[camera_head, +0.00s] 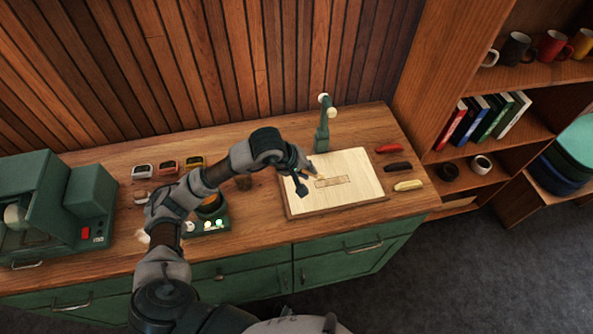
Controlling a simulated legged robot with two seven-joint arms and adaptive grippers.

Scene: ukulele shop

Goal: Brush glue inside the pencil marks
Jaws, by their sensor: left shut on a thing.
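A pale wooden board (357,172) lies on the workbench, with a small brownish rectangle of pencil marks (333,181) near its middle. My left gripper (302,180) is over the left part of the board, just left of the marked rectangle. It is shut on a small thin tan thing, likely the brush (317,171), mostly hidden by the fingers. I cannot tell whether its tip touches the board. A pot with orange-brown contents (210,204), likely the glue, sits in a green unit behind my left forearm, partly covered. My right gripper is not in view.
A green lamp-like post (322,135) stands at the board's back edge. Red (389,149), dark (397,166) and cream (408,185) pieces lie to its right. A green machine (65,200) fills the bench's left end. Small coloured boxes (168,167) stand at the back.

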